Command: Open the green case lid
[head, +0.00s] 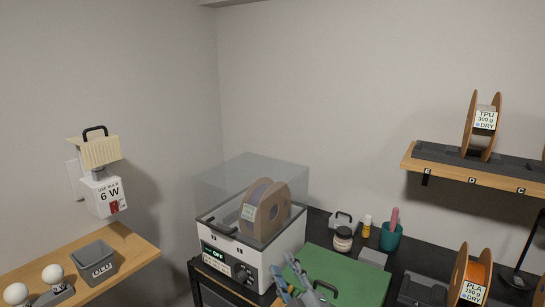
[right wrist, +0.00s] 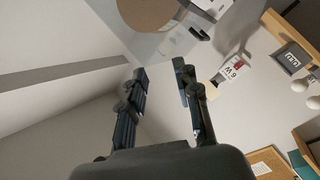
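My left gripper is not in view.
A white filament dryer (head: 233,262) with a clear cover and spool stands just left of the case. A PLA spool (head: 470,275) is at the right.

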